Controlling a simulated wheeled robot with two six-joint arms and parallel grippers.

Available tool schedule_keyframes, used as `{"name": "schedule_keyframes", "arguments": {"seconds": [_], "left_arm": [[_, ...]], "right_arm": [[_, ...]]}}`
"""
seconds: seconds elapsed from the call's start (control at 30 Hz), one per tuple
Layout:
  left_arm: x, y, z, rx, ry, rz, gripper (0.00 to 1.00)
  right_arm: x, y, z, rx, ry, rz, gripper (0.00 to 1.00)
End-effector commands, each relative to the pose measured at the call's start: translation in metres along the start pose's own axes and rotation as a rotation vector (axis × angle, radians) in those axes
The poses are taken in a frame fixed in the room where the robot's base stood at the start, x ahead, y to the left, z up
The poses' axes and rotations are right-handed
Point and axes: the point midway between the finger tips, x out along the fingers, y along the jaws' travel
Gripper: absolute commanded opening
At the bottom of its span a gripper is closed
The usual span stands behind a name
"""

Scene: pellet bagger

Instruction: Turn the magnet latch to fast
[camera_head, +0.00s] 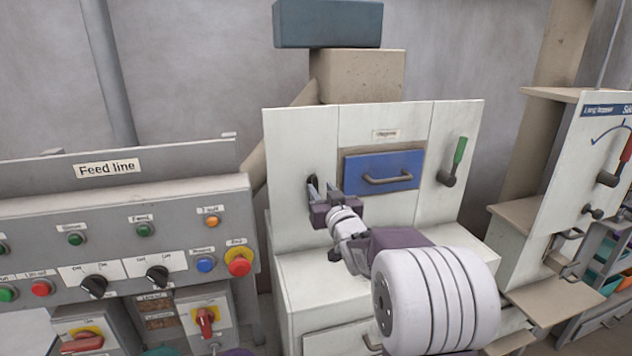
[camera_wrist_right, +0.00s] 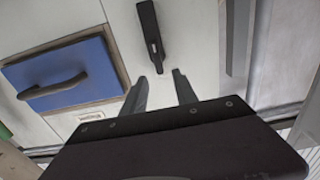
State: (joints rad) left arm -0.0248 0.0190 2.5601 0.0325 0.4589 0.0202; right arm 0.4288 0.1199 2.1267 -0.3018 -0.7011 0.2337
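The pale cabinet (camera_head: 287,140) has a blue drawer (camera_head: 400,163) with a grey handle, under a small label too small to read surely. A dark upright handle, apparently the magnet latch (camera_wrist_right: 149,28), is on the panel left of the drawer in the head view, where my gripper partly covers it. In the right wrist view it lies to the drawer's right, as that view is turned over. My right gripper (camera_wrist_right: 160,80) is open, with its fingertips close to one end of this handle. Whether they touch it I cannot tell. My left gripper is out of view.
A green-handled lever (camera_head: 459,152) is right of the drawer. The grey Feed line panel (camera_head: 185,210) with buttons and knobs stands at left. Another pale machine (camera_head: 555,160) with a red lever stands at right. A cabinet ledge (camera_head: 300,262) lies below my right gripper.

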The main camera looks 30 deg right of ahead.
Motion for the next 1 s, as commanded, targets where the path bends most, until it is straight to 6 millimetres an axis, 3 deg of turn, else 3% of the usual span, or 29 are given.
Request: {"name": "schedule_keyframes", "arguments": {"seconds": [0.1, 0.27, 0.6, 0.73, 1.0], "left_arm": [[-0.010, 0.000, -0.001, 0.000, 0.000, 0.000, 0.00], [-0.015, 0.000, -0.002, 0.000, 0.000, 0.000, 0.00], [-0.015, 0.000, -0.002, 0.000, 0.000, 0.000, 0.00], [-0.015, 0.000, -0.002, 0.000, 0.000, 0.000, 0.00], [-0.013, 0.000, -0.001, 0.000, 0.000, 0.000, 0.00]], "right_arm": [[0.026, 0.000, -0.002, 0.000, -0.003, -0.001, 0.35], [0.049, 0.000, -0.001, 0.000, -0.003, 0.000, 0.35], [0.056, 0.000, 0.001, 0.000, -0.002, 0.001, 0.35], [0.056, 0.000, 0.001, 0.000, -0.003, 0.001, 0.00], [0.056, 0.000, 0.002, -0.008, -0.002, 0.001, 0.00]]}}
